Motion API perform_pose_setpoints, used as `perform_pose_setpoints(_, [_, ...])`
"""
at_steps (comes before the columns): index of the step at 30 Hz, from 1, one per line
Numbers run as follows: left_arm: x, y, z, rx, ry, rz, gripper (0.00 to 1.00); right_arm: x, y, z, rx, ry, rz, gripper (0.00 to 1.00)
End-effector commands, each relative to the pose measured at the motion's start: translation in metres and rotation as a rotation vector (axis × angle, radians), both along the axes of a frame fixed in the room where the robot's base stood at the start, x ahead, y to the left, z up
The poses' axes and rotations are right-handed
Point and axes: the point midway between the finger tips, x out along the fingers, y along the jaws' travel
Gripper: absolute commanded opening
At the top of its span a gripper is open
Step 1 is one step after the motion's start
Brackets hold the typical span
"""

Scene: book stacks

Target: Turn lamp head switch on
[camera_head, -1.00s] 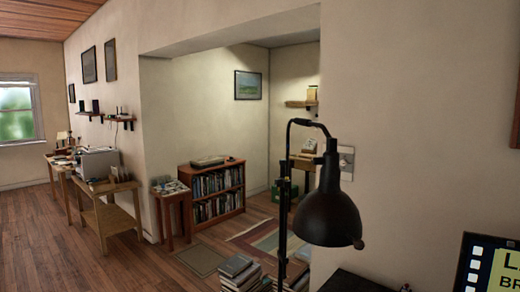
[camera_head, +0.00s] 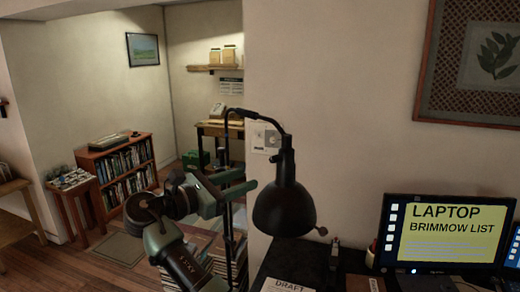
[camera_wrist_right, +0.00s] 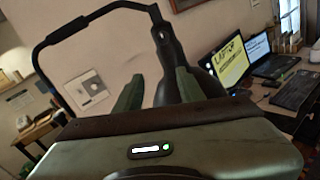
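The black desk lamp has a dome-shaped head (camera_head: 284,205) hanging from a thin bent arm. A small knob (camera_head: 321,231) sticks out at the lower right of its rim; I take it for the switch. No glow shows at the head. My right gripper (camera_head: 248,181) is left of the lamp head, fingers apart and empty. In the right wrist view its two green fingers (camera_wrist_right: 157,82) are spread, with the lamp head (camera_wrist_right: 205,88) behind and beside the right finger. The knob is hidden in that view. My left gripper is out of view.
The lamp's upright pole (camera_head: 227,150) stands near my right gripper. A monitor (camera_head: 443,236) and papers (camera_head: 285,285) are on the desk at right.

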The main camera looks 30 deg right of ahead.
Motion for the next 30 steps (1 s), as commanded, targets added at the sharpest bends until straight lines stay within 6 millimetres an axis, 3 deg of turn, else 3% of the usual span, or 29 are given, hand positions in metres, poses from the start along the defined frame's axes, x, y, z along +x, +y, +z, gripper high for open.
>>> perform_pose_setpoints(2, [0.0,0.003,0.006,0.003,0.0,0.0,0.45,-0.012,0.002,0.026,-0.006,-0.01,-0.038,0.39])
perform_pose_setpoints(5, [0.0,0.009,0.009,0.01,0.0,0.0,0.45,-0.019,-0.001,0.036,-0.007,-0.007,-0.062,0.39])
perform_pose_setpoints(11, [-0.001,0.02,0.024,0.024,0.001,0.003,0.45,-0.016,-0.028,0.038,-0.009,-0.004,-0.065,0.39])
perform_pose_setpoints(18, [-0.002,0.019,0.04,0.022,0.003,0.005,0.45,-0.012,-0.063,0.037,-0.009,-0.003,-0.062,0.39])
perform_pose_setpoints(30, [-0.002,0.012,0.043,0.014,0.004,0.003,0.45,-0.01,-0.075,0.033,-0.007,-0.006,-0.06,0.39])
